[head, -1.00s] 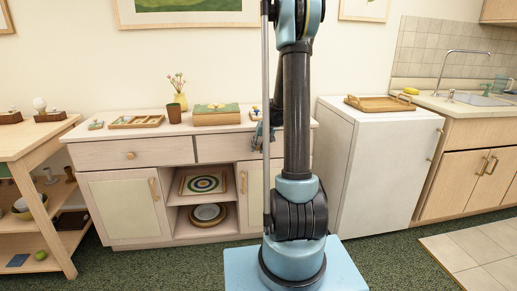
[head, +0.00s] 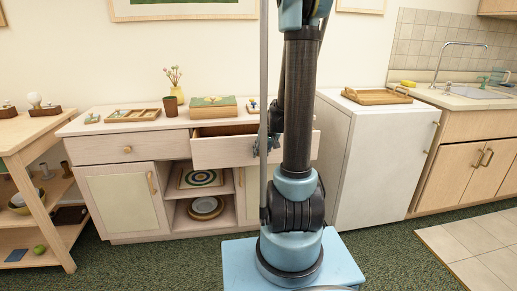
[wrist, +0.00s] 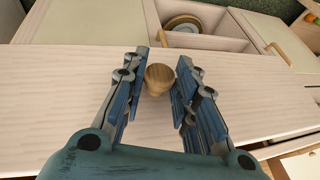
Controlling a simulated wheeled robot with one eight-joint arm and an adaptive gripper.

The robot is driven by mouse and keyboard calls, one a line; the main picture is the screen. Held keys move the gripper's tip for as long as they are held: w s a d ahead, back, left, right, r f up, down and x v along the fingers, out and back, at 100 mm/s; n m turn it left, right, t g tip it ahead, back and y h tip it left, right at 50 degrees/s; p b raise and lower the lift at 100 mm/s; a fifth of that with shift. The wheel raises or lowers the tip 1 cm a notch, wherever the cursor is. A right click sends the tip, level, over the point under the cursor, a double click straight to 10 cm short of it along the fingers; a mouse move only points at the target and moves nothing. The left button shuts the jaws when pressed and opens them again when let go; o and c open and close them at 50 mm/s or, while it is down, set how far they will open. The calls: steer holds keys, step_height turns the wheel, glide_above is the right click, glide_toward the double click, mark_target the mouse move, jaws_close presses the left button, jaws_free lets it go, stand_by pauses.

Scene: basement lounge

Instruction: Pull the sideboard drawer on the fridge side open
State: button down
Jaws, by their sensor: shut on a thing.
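The pale wood sideboard (head: 88,152) stands against the wall. Its fridge-side drawer (head: 222,153) is pulled partly out, and its dark inside shows behind the front panel. My gripper (head: 268,143) is at this drawer's front, partly hidden by my arm and the pole in the head view. In the wrist view, my gripper (wrist: 163,68) is shut on the round wooden knob (wrist: 158,80), with a blue-padded finger on each side of it. The pale drawer front (wrist: 60,95) spreads around the knob. The sideboard's left drawer (head: 97,149) is shut.
The white fridge (head: 375,165) stands right of the sideboard with a wooden tray (head: 377,97) on top. A vase, a box (head: 214,108) and small items stand on the sideboard. A wooden shelf table (head: 30,135) is at the left. Green carpet lies in front.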

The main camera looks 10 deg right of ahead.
steer(key=s, duration=1)
steer(key=shift+s, duration=0.15)
steer(key=c, duration=1.3)
jaws_free()
steer(key=shift+v, duration=5.9)
